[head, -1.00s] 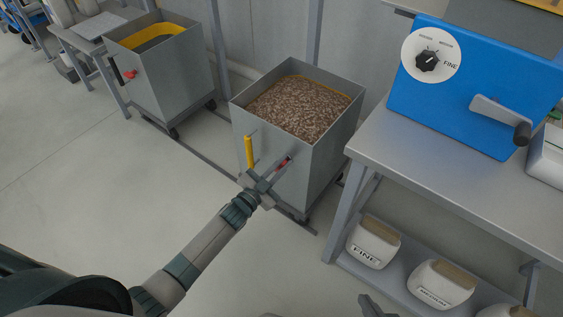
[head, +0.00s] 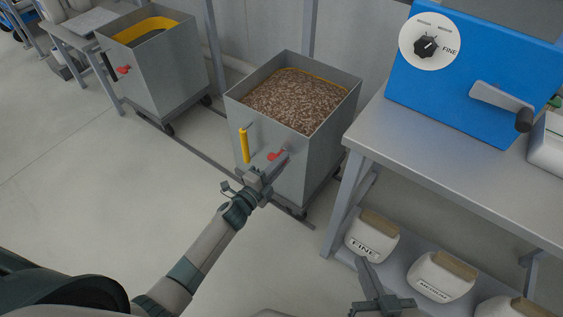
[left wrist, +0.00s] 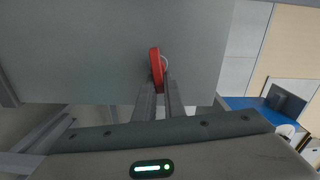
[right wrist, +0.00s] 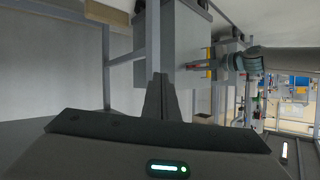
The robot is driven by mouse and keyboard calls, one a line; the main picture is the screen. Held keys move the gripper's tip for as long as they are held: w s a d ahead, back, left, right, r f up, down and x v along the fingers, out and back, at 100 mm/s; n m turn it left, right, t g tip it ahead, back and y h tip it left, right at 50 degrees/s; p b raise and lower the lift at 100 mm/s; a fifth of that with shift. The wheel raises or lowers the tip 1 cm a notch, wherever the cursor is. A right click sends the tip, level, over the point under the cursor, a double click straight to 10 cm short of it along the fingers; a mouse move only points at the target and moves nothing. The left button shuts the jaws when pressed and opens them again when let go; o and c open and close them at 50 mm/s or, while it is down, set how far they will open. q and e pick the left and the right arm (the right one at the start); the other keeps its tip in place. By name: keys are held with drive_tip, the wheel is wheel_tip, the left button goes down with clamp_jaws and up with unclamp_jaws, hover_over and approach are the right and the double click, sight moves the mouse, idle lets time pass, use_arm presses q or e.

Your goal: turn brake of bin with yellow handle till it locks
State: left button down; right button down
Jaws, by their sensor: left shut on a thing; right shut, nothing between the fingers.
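The grey bin (head: 262,160) with the yellow handle (head: 244,146) stands in the middle of the head view, filled with brown grain. Its red brake lever (head: 274,156) is on the front face, right of the handle. My left gripper (head: 278,162) is shut on the brake lever and partly hides it. In the left wrist view the red lever (left wrist: 156,66) stands nearly upright, with its lower part at the fingertips (left wrist: 160,92). My right gripper (head: 366,268) is shut and empty at the bottom of the head view; it also shows in the right wrist view (right wrist: 160,82).
Another grey bin (head: 165,82) with a red brake and a dark handle stands at the back left. A metal table (head: 445,140) with a blue machine (head: 455,95) is at the right. Labelled containers (head: 372,238) sit on its lower shelf. The floor at left is clear.

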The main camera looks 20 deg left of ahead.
use_arm(q)
drive_tip(key=shift+s+a+f+m+b, duration=0.15)
drive_tip(key=shift+f+m+b, duration=0.25)
drive_tip(key=shift+m, duration=0.6)
use_arm(e)
drive_tip(key=shift+w+a+r+t+y, duration=0.15)
drive_tip(key=shift+r+t, duration=0.15)
drive_tip(key=shift+r, duration=0.15)
drive_tip(key=shift+w+a+r+t+y, duration=0.1)
drive_tip(key=shift+w+a+r+t, duration=0.15)
drive_tip(key=shift+r, duration=0.2)
drive_tip(key=shift+w+a+r+t+y, duration=0.1)
drive_tip(key=shift+r+t, duration=0.25)
drive_tip(key=shift+r, duration=0.1)
use_arm(q)
drive_tip(key=c, duration=1.8)
unclamp_jaws()
drive_tip(key=shift+c, duration=0.2)
drive_tip(key=shift+r, duration=0.1)
drive_tip(key=shift+r, duration=0.1)
